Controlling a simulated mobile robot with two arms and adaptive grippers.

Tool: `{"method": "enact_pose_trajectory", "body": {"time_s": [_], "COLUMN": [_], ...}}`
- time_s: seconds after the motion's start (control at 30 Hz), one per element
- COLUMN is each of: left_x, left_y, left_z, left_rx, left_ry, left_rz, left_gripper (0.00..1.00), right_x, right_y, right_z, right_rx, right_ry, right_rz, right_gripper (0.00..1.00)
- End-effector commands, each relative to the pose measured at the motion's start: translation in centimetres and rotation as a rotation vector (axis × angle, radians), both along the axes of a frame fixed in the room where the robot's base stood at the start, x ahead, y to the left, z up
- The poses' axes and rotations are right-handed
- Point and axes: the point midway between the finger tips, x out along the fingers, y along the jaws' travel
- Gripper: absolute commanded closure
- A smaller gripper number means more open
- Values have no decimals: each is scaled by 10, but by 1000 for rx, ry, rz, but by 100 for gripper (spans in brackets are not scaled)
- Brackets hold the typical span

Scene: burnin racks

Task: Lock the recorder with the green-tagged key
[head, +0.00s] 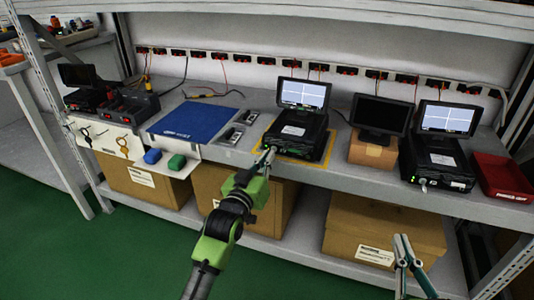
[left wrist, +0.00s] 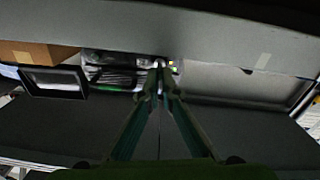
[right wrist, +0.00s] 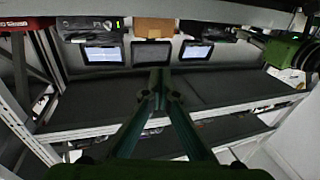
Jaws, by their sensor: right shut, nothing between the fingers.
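A black recorder (head: 296,134) with a lit screen (head: 303,94) stands on the bench inside a yellow outline. My left gripper (head: 268,155) is at its lower left front, fingertips close together at or nearly at the front face. Whether a key is between them is too small to tell; the fingertips also show in the left wrist view (left wrist: 160,64). A dark key (head: 87,136) and a gold-coloured key (head: 122,146) hang on a white board at left. My right gripper (head: 402,238) is shut and empty before the bench.
A second recorder (head: 440,160) with a lit screen stands at right, with a silver piece on its front. A dark monitor (head: 380,115) sits on a cardboard box (head: 372,152). A red bin (head: 503,176) is far right, a blue mat (head: 195,119) left of centre. Boxes fill the lower shelf.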

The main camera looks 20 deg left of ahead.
Motion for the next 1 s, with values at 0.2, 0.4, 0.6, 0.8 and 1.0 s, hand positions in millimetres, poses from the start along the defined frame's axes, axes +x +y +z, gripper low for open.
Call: {"method": "enact_pose_trajectory", "body": {"time_s": [0.2, 0.4, 0.6, 0.8, 1.0], "left_x": [0, 0, 0, 0, 0], "left_y": [0, 0, 1, 1, 1], "left_z": [1, 1, 1, 0, -1], "left_rx": [-95, -182, -275, -371, -457], "left_ry": [11, 16, 21, 26, 31], "left_rz": [0, 0, 1, 1, 1], "left_gripper": [100, 100, 100, 100, 100], "right_x": [-17, -54, -107, -169, -191], "right_y": [-14, -31, -50, -70, -76], "right_z": [-67, -123, -164, -189, -187], "right_rx": [-82, -150, -211, -266, -283], "right_ry": [327, 619, 902, 1172, 1259], "right_rz": [-21, -41, -60, -78, -83], "right_gripper": [100, 100, 100, 100, 100]}}
